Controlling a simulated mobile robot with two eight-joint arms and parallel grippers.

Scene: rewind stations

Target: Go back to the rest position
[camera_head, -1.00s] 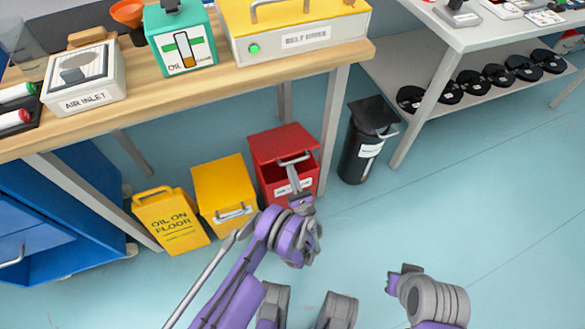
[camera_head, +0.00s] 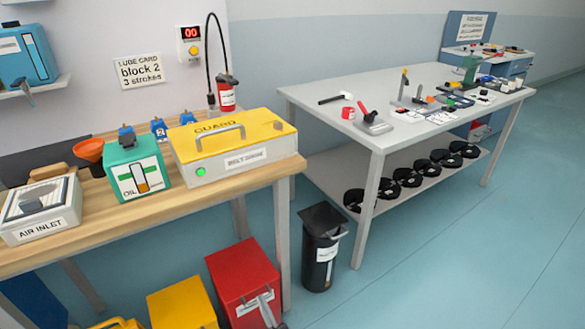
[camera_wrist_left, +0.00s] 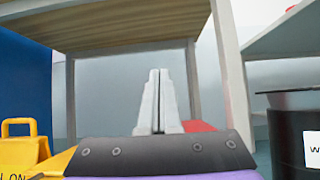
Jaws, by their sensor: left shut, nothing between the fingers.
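My left gripper (camera_head: 267,312) shows at the bottom edge of the head view, in front of the red bin (camera_head: 233,266). In the left wrist view its two pale fingers (camera_wrist_left: 157,100) are pressed together with nothing between them. They point under the wooden bench, whose underside (camera_wrist_left: 110,30) and legs show. A little of the red bin (camera_wrist_left: 200,126) shows behind the gripper's dark body. I cannot tell whether the fingers touch the bin's handle. My right gripper is out of view.
A yellow bin (camera_head: 180,305) stands left of the red one. A black bin (camera_head: 320,250) stands between the wooden bench (camera_head: 190,200) and the grey table (camera_head: 385,135). The floor at right is clear.

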